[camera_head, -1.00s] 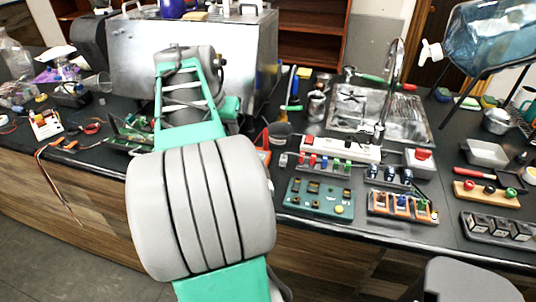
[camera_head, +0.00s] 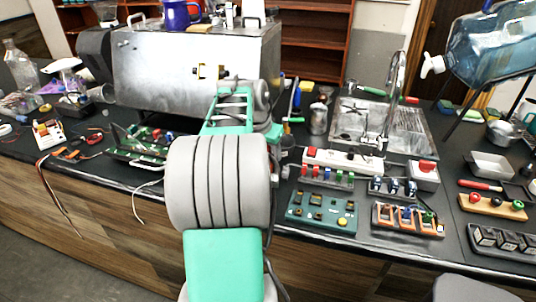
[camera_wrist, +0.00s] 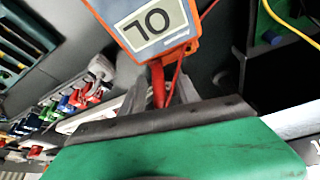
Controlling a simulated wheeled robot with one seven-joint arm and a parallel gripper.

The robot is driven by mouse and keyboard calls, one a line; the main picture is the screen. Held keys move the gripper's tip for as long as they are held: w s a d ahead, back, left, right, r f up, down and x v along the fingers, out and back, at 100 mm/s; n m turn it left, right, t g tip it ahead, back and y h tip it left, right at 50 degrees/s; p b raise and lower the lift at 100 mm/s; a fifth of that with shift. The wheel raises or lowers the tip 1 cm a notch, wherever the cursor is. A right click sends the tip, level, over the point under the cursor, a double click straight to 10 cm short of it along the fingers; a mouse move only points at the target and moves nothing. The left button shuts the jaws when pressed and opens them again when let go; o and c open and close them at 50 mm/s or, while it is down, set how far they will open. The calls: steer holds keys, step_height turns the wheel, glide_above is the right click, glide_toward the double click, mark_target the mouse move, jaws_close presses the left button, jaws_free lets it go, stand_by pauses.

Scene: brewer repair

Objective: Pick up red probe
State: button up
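In the wrist view, the red probe (camera_wrist: 158,86) shows as a red shaft between the two grey fingers of my gripper (camera_wrist: 162,82). A thin red lead runs up beside it. Contact between the fingers and the probe is unclear, as is the probe's far end. An orange meter (camera_wrist: 125,42) with a lit display lies just past the fingertips. In the head view my arm covers the gripper, the probe and the meter.
A steel brewer (camera_head: 150,85) stands behind my arm. A white power strip (camera_head: 343,160), a green board (camera_head: 322,207) and a connector rack (camera_head: 408,218) lie to the right. A sink (camera_head: 372,122) is behind them. Dark counter shows at left.

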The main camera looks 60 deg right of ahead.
jaws_close()
steer(key=shift+r, duration=0.1)
stand_by(0.5)
